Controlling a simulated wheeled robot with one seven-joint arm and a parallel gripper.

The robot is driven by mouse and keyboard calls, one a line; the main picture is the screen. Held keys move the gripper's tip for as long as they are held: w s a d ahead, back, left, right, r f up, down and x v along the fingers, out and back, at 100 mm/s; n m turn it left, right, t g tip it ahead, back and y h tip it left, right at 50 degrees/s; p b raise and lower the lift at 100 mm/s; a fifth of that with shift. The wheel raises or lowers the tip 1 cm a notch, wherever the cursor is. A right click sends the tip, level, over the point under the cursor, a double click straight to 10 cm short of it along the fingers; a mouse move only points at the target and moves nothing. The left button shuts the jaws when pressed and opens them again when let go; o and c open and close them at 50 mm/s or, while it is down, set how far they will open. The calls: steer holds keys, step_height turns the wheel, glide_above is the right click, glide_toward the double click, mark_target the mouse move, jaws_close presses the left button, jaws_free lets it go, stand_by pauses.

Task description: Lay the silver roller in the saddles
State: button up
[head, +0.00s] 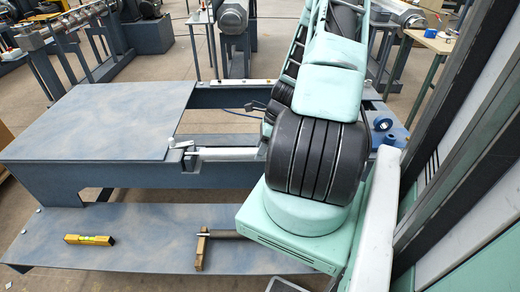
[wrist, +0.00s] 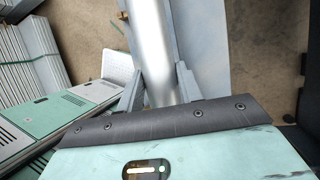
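The silver roller (head: 228,154) is a smooth bright cylinder. The rest is hidden behind my arm. At the right a blue block with a round bearing (head: 383,124) looks like the other saddle. In the wrist view the roller (wrist: 153,45) runs up from between the fingers of my gripper (wrist: 160,88), which close on both its sides. The head view hides the gripper. I cannot tell whether the roller touches the saddles.
A blue-grey table plate (head: 105,120) covers the frame's left half. On the lower shelf (head: 150,245) lie a yellow level (head: 89,240) and a wood-ended tool (head: 202,248). Other machines stand behind. A tall column (head: 470,150) bounds the right side.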

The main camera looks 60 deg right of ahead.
steer(key=o, duration=0.5)
steer(key=shift+r, duration=0.1)
steer(key=v, duration=1.7)
steer(key=shift+s+d+r, duration=0.1)
steer(key=shift+d, duration=0.05)
